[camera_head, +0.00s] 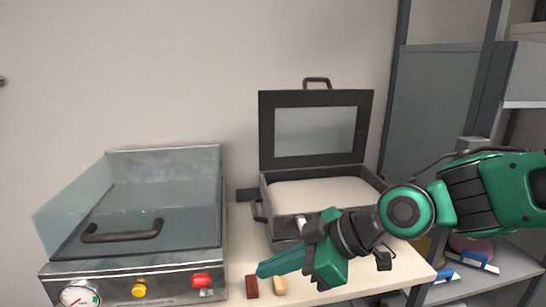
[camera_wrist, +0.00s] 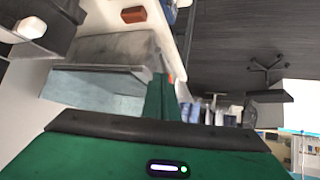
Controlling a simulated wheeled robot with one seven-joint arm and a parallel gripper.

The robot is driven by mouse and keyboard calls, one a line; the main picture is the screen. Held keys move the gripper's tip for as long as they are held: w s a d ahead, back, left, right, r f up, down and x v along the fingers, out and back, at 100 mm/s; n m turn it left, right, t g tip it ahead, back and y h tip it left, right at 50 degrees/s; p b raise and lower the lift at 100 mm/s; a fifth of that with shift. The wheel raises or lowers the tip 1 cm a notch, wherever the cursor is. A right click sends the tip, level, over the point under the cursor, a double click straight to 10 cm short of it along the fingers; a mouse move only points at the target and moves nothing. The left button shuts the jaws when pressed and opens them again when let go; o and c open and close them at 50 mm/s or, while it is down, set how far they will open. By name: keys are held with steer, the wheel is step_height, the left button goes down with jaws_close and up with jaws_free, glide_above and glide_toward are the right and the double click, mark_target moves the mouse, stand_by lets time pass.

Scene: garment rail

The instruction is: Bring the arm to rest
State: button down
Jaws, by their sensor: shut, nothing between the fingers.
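My arm reaches in from the right in the head view. My gripper (camera_head: 268,267) is green, points left and is shut with nothing between its fingers. It is over the front part of the pale worktop (camera_head: 240,222), in front of the open black case. In the wrist view the green fingers (camera_wrist: 165,95) show at the middle, together.
A steel griddle (camera_head: 130,262) with glass guards, a black handle and knobs stands at left. An open black case (camera_head: 318,128) stands behind my gripper. A red-brown block (camera_head: 251,287) and a yellow block (camera_head: 280,285) lie below the gripper. Grey shelving (camera_head: 440,80) is at right.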

steer(key=d+f+m+h, duration=0.35)
steer(key=d+m, duration=0.25)
steer(key=d, duration=0.8)
steer(key=d+f+m+h, duration=0.3)
steer(key=d+m+h, duration=0.15)
steer(key=d, duration=0.85)
steer(key=s+d+m+g+h, duration=0.1)
steer(key=s+d+m+g, duration=0.2)
steer(key=s+d+m, duration=0.8)
steer(key=s+d, duration=0.1)
steer(key=d, duration=0.1)
steer(key=shift+s+d, duration=0.2)
steer(key=shift+d, duration=0.2)
steer(key=shift+f, duration=0.1)
